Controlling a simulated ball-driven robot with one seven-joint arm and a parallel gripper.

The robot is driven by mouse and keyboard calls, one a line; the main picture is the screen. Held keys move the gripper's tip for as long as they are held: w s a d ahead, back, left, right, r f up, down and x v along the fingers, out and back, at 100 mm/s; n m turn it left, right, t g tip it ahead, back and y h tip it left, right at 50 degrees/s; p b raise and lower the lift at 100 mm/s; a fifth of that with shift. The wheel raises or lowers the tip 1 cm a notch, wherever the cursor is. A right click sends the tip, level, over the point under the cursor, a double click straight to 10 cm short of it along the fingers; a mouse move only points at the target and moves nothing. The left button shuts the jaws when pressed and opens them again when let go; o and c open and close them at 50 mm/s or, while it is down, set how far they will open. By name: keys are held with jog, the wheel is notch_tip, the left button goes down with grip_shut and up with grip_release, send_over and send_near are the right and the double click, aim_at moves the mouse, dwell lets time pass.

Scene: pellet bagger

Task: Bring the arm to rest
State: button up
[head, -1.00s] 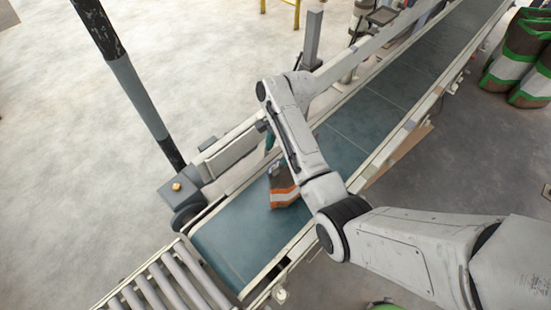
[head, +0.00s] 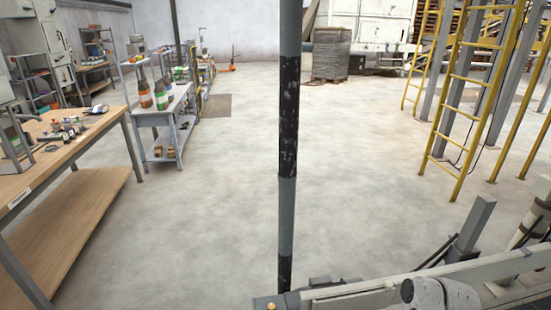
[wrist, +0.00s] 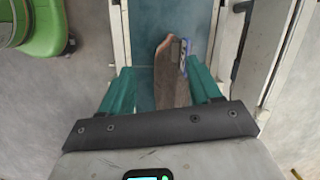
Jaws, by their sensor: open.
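My gripper (wrist: 160,80) shows in the wrist view with its two teal fingers apart. A brown object (wrist: 173,75) with a blue patch on its right edge lies in line with the gap between the fingers, over the blue-green belt (wrist: 143,15). I cannot tell whether the fingers touch it; its near end is hidden behind the dark gripper body. In the head view only a small grey piece of my arm shows at the bottom right, and the gripper is out of that picture.
The conveyor's side rail (head: 375,296) crosses the bottom right of the head view. A dark post (head: 288,130) stands upright in the middle. A wooden workbench (head: 85,130) is at left, yellow ladders (head: 470,100) at right. The floor between is clear.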

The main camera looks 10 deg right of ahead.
jog(key=s+a+r+n+h, duration=0.1)
jog(key=s+a+n, duration=0.2)
jog(key=s+n, duration=0.4)
jog(key=s+a+r+n+t+h, duration=0.1)
jog(key=s+n, duration=0.6)
jog(key=s, duration=0.8)
jog(key=shift+s+a+n+h, duration=0.4)
jog(key=shift+a+h, duration=0.1)
jog(key=shift+a, duration=0.65)
jog(key=shift+c, duration=0.3)
